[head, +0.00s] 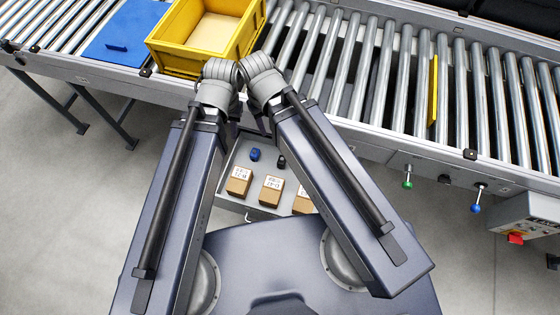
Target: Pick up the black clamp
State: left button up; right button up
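A small black object (281,161) lies near the back of a grey tray (232,203), partly hidden by my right arm. It may be the black clamp, but it is too small to tell. My two arms reach forward over the tray, and their grey joints meet at the conveyor's near edge. The fingers of my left gripper cannot be made out behind these joints. My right gripper is not visible.
The tray also holds a blue item (255,154) and three brown labelled boxes (238,181). Behind it runs a roller conveyor (350,65) with a yellow bin (160,56), a blue panel (122,35) and a yellow strip (433,90). Knobs and a control box (528,214) stick out at right.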

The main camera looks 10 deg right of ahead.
aim_at(281, 163)
jog(key=z, duration=0.95)
jog(key=k+j+z, duration=0.1)
jog(key=j+z, duration=0.35)
jog(key=k+j+z, duration=0.15)
jog(key=z, duration=0.3)
jog(key=k+j+z, duration=0.25)
jog(key=j+z, duration=0.2)
jog(key=k+j+z, duration=0.15)
jog(key=z, duration=0.25)
jog(key=k+j+z, duration=0.15)
jog(key=k+j, duration=0.15)
jog(key=k, duration=0.4)
jog(key=k+j+z, duration=0.15)
jog(key=k, duration=0.5)
jog(key=k+j+z, duration=0.15)
jog(key=k, duration=0.55)
